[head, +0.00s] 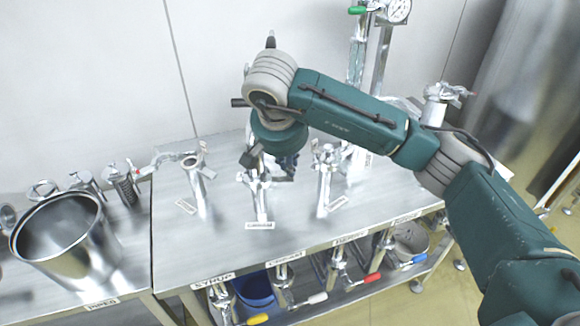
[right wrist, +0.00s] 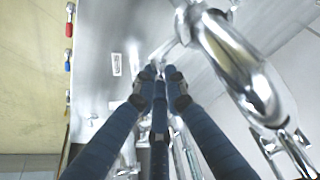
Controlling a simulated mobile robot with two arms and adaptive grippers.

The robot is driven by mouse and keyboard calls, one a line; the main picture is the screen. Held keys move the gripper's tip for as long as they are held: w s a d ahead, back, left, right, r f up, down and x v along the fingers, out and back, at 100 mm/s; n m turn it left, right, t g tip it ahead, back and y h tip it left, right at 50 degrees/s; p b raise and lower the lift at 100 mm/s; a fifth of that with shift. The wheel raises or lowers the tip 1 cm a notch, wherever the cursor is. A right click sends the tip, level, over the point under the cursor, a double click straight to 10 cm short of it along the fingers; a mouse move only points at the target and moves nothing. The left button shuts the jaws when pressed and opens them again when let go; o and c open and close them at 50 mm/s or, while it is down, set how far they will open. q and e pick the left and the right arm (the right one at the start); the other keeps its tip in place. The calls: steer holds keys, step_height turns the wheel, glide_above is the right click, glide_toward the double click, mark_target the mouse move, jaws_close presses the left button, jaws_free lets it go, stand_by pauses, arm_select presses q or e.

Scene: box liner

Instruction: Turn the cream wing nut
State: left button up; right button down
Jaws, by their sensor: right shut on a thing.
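My right gripper (head: 272,170) reaches down to the middle clamped pipe fitting (head: 262,202) on the steel bench. Its dark blue fingers are closed together at the clamp at the top of that pipe. In the right wrist view the blue fingers (right wrist: 158,72) converge and are shut on a small part at their tips. The cream wing nut cannot be made out clearly in either view; the fingers hide the part they hold. A curved shiny pipe (right wrist: 235,62) passes close to the right of the fingers. My left gripper is not in view.
Clamped pipes stand at the left (head: 198,190) and right (head: 324,185) of the middle one. A steel pot (head: 70,240) stands on the left bench. Valves with yellow, white, red and blue handles hang below the bench's front edge. A gauge (head: 398,10) stands at the back.

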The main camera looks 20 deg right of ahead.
steer(key=shift+w+a+m+g+h, duration=0.15)
steer(key=shift+m+g+h, duration=0.15)
steer(key=shift+m, duration=0.7)
steer(key=m, duration=0.2)
steer(key=shift+a+r+m+g+h+b, duration=0.1)
steer(key=shift+m+g+h+b, duration=0.3)
steer(key=m, duration=0.1)
steer(key=m+g, duration=0.1)
steer(key=m, duration=0.1)
steer(key=shift+w+a+h, duration=0.15)
steer(key=shift+w+h, duration=0.05)
steer(key=shift+h, duration=0.1)
steer(key=shift+w+m+g+p, duration=0.15)
steer(key=shift+m+g+p, duration=0.45)
steer(key=shift+m, duration=1.1)
steer(key=c, duration=1.8)
jaws_free()
